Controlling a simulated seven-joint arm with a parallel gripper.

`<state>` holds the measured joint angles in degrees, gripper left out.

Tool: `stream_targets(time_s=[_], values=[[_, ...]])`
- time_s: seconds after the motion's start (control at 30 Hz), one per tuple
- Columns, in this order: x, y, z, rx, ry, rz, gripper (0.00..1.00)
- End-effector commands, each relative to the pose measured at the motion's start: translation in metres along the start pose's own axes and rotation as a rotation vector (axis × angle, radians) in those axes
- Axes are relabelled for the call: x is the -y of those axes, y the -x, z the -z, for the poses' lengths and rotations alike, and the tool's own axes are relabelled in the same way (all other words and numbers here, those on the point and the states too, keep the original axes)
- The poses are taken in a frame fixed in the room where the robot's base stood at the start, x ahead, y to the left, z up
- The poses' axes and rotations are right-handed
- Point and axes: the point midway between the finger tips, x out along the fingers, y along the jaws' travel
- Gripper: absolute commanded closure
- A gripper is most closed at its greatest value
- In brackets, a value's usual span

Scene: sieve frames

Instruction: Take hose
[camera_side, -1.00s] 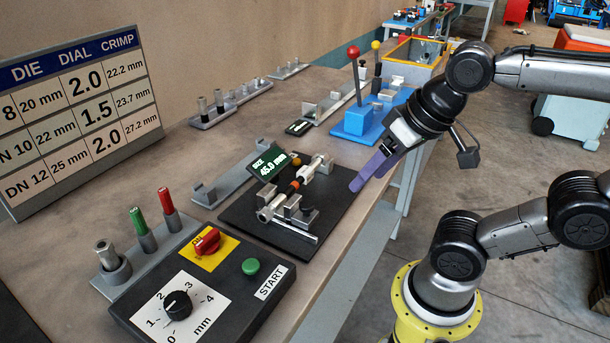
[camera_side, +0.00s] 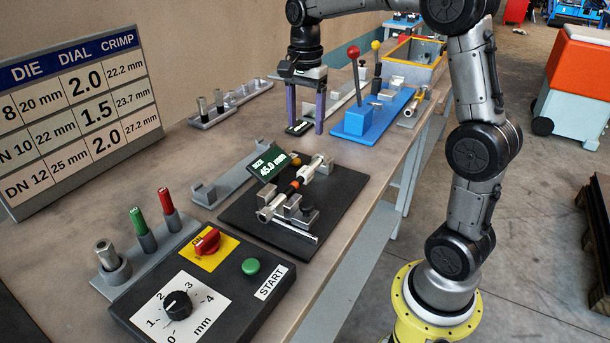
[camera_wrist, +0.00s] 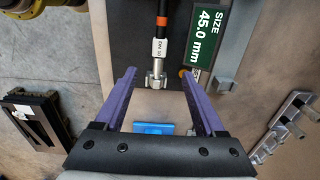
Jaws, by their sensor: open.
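The hose (camera_side: 294,186) lies on a measuring gauge on a black plate, with silver end fittings and an orange band. The wrist view shows the black hose (camera_wrist: 161,34) at the top centre, with a white DN 10 label and a silver fitting. My gripper (camera_side: 305,126) points straight down above the bench, behind the gauge and apart from the hose. Its two purple fingers are spread with nothing between them; they also show in the wrist view (camera_wrist: 158,73). A green display (camera_side: 270,163) beside the hose reads SIZE 45.0 mm.
A blue press (camera_side: 356,118) with a red-knobbed lever stands right of my gripper. A grey cradle (camera_side: 222,186) is left of the gauge. The control box (camera_side: 225,291) is in front. A die rack (camera_side: 228,110) stands at the back left. Bare bench lies between gripper and gauge.

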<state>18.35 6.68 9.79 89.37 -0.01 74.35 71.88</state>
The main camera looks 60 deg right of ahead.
Motion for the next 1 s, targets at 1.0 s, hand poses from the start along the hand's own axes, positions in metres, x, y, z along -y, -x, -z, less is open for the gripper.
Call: stream_targets(time_s=[1.0], values=[[-0.002, -0.13, -0.005, 0.0, 0.002, 0.0, 0.28]])
